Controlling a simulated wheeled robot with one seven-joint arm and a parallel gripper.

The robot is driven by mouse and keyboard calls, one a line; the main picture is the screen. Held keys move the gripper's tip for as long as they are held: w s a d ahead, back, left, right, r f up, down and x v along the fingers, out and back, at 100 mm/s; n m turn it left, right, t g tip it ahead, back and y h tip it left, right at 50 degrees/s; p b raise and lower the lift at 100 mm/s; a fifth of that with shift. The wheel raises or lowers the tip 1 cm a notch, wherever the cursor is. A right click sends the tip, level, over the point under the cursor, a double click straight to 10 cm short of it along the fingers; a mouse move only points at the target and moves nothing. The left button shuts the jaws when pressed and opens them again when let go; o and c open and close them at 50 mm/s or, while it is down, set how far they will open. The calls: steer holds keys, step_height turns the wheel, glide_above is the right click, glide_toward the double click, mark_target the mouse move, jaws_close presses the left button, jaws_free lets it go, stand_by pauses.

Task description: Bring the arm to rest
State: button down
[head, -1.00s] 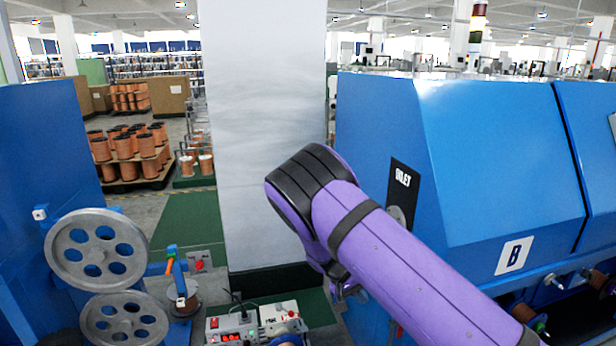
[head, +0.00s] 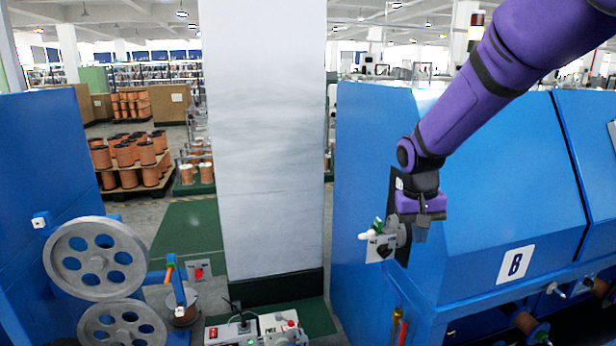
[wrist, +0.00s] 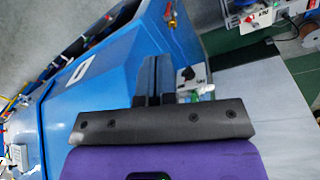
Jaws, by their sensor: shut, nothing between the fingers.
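My purple arm comes in from the upper right in the head view. My gripper (head: 421,234) hangs pointing down in front of the blue machine marked B (head: 480,180), beside a small panel (head: 381,247) with a white-and-green part on it. In the wrist view my gripper (wrist: 153,62) has its two fingers together with nothing between them. The panel (wrist: 187,78) is close to the right of the fingers there. I cannot tell whether the gripper touches the machine.
Grey pulley wheels (head: 97,258) stand at the left by a blue cabinet (head: 40,170). A white pillar (head: 268,140) stands in the middle. A control box (head: 232,331) is at the bottom. Copper spools (head: 135,150) stand behind. Open green floor (head: 185,230) lies left of the pillar.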

steer(key=s+d+r+t+y, duration=0.1)
steer(key=s+d+r, duration=0.1)
steer(key=s+r, duration=0.45)
steer(key=s+d+r+t+y, duration=0.1)
steer(key=s+d+r+t, duration=0.15)
steer(key=s+r, duration=0.4)
steer(key=s+d+r+n+t, duration=0.1)
steer(key=s+d, duration=0.1)
steer(key=s, duration=1.2)
steer(key=shift+s+r+t+h, duration=0.3)
steer(key=shift+s+t, duration=0.05)
steer(key=shift+s, duration=0.05)
